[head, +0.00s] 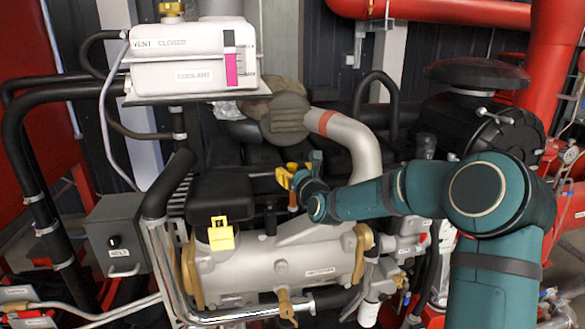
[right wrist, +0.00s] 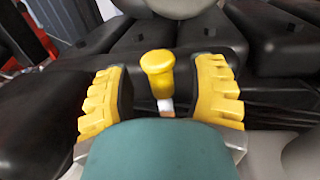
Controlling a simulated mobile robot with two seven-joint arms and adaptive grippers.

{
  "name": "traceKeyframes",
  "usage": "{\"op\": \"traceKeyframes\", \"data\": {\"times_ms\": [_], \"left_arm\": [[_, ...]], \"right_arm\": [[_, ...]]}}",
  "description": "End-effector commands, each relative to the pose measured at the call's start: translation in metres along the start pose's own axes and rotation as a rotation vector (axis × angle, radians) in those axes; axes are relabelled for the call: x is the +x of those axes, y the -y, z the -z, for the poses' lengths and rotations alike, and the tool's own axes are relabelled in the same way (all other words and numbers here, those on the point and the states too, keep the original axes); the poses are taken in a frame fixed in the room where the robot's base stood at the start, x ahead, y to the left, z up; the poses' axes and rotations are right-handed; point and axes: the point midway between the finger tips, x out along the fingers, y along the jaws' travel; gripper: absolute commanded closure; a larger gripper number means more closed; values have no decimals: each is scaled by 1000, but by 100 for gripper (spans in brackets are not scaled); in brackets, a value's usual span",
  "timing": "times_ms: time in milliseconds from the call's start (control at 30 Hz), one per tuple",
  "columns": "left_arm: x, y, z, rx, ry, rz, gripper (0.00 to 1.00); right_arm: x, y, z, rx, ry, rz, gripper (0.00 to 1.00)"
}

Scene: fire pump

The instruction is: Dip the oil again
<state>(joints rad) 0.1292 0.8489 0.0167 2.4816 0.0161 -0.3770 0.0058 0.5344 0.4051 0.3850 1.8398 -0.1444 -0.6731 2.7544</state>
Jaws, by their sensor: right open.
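The oil dipstick's yellow handle (right wrist: 158,70) stands upright in the right wrist view, with a short pale stem visible under it. My right gripper (right wrist: 162,88) is open, with one yellow-padded finger on each side of the handle and a gap on both sides. In the head view my right gripper (head: 288,178) is over the middle of the engine, and the dipstick is hard to tell apart from the yellow fingers there. The lower part of the dipstick is hidden. My left gripper is out of view.
A white coolant tank (head: 190,60) stands at the upper left. A yellow tag or cap (head: 221,233) sits on the grey metal housing (head: 280,265) in front. A silver pipe (head: 350,140) curves behind my right arm. Black engine covers (right wrist: 190,35) lie close around the gripper.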

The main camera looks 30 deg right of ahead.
Motion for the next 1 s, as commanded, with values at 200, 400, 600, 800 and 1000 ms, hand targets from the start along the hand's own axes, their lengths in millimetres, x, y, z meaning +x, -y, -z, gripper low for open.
{"op": "traceKeyframes", "data": {"times_ms": [200,400,600,800,1000], "left_arm": [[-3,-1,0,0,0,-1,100],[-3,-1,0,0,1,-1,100],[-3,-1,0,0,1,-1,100],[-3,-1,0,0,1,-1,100],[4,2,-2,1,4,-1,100]], "right_arm": [[17,-1,0,1,0,-1,44],[18,0,0,0,0,0,44],[18,0,0,0,0,0,70],[18,0,0,0,0,0,100],[18,0,7,0,0,0,100]]}}
